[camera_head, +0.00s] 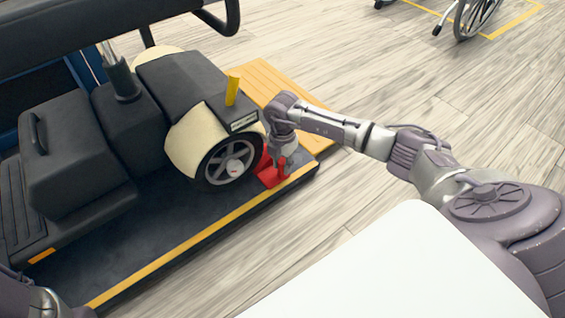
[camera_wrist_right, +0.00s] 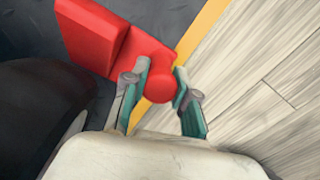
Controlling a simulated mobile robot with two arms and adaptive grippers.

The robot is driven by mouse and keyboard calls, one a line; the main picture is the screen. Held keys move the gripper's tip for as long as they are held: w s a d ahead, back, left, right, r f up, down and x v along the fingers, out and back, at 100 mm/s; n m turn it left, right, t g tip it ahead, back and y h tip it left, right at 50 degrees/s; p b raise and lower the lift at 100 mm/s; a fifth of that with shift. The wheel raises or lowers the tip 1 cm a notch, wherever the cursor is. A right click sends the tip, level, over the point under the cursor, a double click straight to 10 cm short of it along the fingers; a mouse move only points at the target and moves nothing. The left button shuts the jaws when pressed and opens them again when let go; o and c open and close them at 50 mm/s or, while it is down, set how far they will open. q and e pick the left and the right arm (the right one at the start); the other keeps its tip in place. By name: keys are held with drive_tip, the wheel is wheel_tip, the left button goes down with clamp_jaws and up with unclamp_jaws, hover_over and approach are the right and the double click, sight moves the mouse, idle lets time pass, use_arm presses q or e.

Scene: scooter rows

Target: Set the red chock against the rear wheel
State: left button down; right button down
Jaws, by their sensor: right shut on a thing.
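The red chock (camera_head: 268,176) sits on the dark platform (camera_head: 190,222) beside the scooter's rear wheel (camera_head: 231,161), on the wheel's right side. My right gripper (camera_head: 284,168) reaches down over it and is shut on its knob. In the right wrist view the red chock (camera_wrist_right: 108,42) shows its block and round knob, with the knob between the fingers of the right gripper (camera_wrist_right: 160,88). The dark round shape at the left there looks like the tyre (camera_wrist_right: 35,105). Whether the chock touches the tyre I cannot tell. My left gripper is out of view.
The platform has a yellow edge stripe (camera_head: 165,260). A wooden ramp or board (camera_head: 265,82) lies behind the scooter (camera_head: 75,150). A wheelchair (camera_head: 475,15) stands at the top right. A white surface (camera_head: 400,270) fills the lower right. The plank floor between is clear.

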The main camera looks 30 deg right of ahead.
drive_tip(key=shift+a+p, duration=0.85)
drive_tip(key=shift+a, duration=0.2)
idle(0.4)
drive_tip(key=shift+p, duration=0.35)
idle(0.4)
drive_tip(key=c, duration=0.8)
unclamp_jaws()
drive_tip(key=shift+s+d, duration=0.1)
wheel_tip(320, 180, up, 12)
